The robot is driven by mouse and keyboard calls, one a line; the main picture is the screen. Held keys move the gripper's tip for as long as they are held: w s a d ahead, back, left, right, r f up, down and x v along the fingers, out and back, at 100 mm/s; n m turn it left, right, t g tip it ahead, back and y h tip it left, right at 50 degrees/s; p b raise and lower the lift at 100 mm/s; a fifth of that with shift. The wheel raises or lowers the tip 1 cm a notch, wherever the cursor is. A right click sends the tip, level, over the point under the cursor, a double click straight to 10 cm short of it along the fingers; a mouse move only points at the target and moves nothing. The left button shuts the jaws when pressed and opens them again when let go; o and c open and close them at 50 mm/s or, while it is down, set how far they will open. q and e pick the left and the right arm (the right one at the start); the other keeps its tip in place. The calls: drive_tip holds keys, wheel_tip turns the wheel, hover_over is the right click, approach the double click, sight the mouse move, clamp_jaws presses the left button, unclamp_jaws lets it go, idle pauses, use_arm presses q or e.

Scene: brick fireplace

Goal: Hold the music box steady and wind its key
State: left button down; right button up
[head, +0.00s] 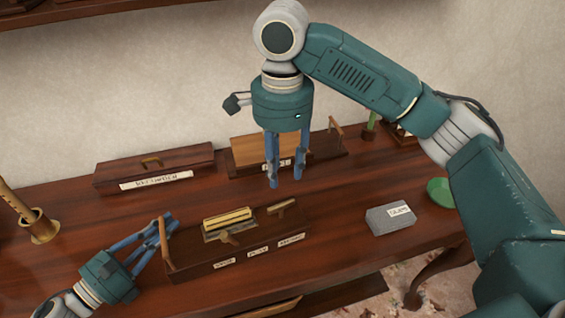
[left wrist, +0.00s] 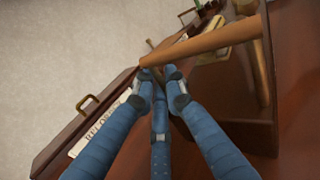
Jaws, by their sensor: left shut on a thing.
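The music box (head: 200,263), a long dark wooden box with a brass cylinder (head: 228,217) on top and several white labels along its front, sits near the table's front. My left gripper (head: 163,230) is shut on the wooden handle at the box's left end; the handle also shows in the left wrist view (left wrist: 205,43), at the fingertips. My right gripper (head: 286,182) points down, open and empty, above and behind the box.
A closed brown box (head: 153,169) with a brass handle and a label stands at the back left. Another wooden box (head: 257,150) stands behind my right gripper. A grey labelled block (head: 390,219) and a green dish (head: 440,192) are at the right. A brass pot (head: 40,228) stands far left.

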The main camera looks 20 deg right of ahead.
drive_tip(key=shift+r, duration=0.4)
use_arm(q)
drive_tip(key=c, duration=1.7)
unclamp_jaws()
